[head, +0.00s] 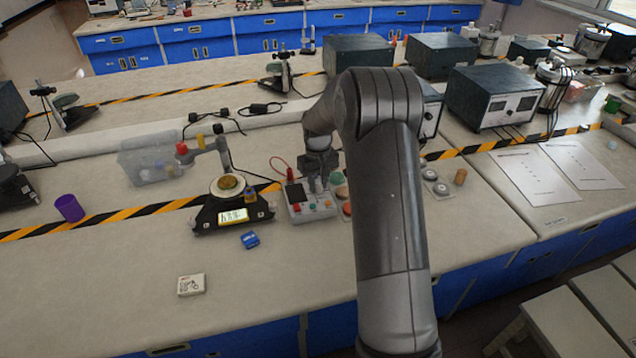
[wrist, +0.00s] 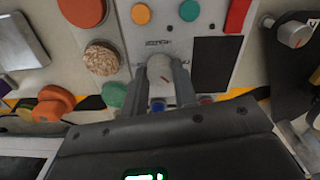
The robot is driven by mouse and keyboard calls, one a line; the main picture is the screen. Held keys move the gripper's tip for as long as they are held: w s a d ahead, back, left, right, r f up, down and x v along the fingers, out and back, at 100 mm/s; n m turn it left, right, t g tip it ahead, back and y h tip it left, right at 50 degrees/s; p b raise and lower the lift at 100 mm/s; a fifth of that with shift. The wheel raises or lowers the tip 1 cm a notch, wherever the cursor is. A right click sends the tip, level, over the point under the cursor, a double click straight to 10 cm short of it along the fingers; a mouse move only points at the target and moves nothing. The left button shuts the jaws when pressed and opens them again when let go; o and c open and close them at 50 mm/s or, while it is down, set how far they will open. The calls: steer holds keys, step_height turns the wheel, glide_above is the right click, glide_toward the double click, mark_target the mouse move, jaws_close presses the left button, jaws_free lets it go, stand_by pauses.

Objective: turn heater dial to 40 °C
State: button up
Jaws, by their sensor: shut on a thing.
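A small control box (head: 311,213) with coloured buttons and a dark panel stands on the bench; its pale face (wrist: 205,55) fills the upper middle of the wrist view. A light grey dial (wrist: 160,67) with a short red mark sits on that face. My gripper (wrist: 161,84) is shut on this dial, one finger on each side. In the head view my gripper (head: 316,182) reaches down over the box, and the dial is mostly hidden. The lettering by the dial is too small to read, so I cannot tell its setting.
A black device (head: 232,212) with a round plate and lit display stands left of the box; another grey knob (wrist: 294,32) shows at the right of the wrist view. Several coloured discs (head: 340,192) lie right of the box.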

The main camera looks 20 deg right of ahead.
mark_target(318, 185)
steer(key=o, duration=1)
step_height(318, 185, up, 11)
steer(key=shift+f, duration=0.1)
